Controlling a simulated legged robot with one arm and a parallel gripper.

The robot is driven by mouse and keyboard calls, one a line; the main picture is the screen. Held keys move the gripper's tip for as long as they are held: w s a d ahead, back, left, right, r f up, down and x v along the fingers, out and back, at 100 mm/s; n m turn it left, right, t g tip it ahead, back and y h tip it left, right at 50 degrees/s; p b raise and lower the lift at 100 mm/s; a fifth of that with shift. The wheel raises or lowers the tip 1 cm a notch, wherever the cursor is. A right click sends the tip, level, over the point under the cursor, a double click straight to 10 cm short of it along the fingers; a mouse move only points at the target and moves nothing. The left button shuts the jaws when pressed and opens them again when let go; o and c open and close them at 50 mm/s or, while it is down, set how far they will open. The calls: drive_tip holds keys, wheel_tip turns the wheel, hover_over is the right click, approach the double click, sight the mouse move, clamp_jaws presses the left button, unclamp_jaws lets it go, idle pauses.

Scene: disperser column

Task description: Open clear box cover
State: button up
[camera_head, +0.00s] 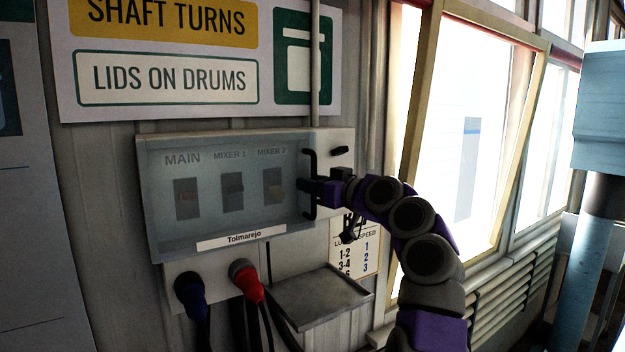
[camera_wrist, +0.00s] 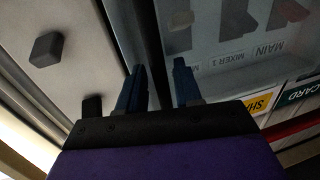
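The clear box cover (camera_head: 228,224) lies closed over a wall-mounted switch panel, with switches labelled MAIN, MIXER 1 and MIXER 2 behind it. Its black upright handle (camera_head: 309,160) is on the right edge. My gripper (camera_head: 310,187) is at the middle of this handle, reaching in from the right. In the wrist view, the two blue fingers of my gripper (camera_wrist: 160,88) stand apart. A dark bar, seemingly the handle (camera_wrist: 148,40), runs between them, with a gap on the right finger's side. Whether the left finger touches it I cannot tell. The cover (camera_wrist: 225,60) fills the upper right there.
A small black knob (camera_head: 340,150) sits right of the cover. Below the box are a blue plug (camera_head: 190,288), a red plug (camera_head: 245,278) and a grey shelf (camera_head: 318,300). A window (camera_head: 470,130) is to the right of my arm.

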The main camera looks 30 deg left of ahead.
clamp_jaws()
idle(0.3)
idle(0.3)
